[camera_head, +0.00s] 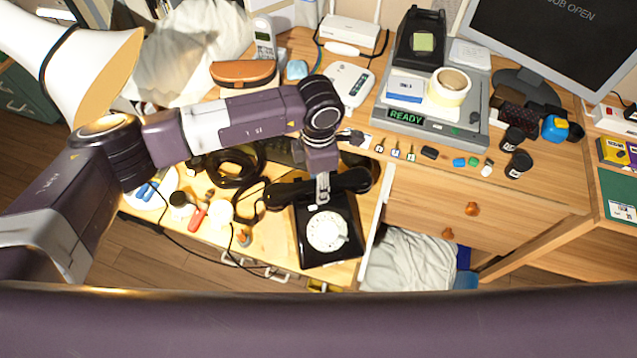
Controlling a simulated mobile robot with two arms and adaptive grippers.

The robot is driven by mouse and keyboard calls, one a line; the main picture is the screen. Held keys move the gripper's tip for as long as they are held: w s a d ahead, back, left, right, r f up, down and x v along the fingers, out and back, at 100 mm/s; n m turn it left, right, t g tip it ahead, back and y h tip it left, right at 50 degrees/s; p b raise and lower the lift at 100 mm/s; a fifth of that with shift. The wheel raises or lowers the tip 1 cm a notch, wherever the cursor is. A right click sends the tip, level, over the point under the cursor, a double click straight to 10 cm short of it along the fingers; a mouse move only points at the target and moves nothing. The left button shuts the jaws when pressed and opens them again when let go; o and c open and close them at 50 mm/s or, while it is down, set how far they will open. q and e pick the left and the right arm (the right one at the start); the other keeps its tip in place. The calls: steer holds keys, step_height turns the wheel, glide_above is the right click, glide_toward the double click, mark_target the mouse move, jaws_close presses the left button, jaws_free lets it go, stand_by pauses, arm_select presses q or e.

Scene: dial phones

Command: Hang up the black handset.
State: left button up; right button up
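The black rotary phone (328,230) with a white dial sits in an open wooden drawer at the lower middle. The black handset (290,191) lies crosswise over the phone's back end, slightly tilted, its right end higher in the picture. My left gripper (322,196) points down at the handset's middle, and its fingers look closed around the grip. The gripper hides that part of the handset. I cannot tell whether the handset touches the cradle or is held just above it. My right gripper is not in view.
A coiled black cord (238,168), a red-handled tool (200,214) and other clutter lie left of the phone. The desk behind holds a grey device (432,118) reading READY, tape, a monitor (560,35) and small canisters. A white lamp shade (75,55) stands upper left.

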arm_select(q)
step_height(320, 180, up, 11)
stand_by(0.3)
steer(key=shift+f, duration=0.15)
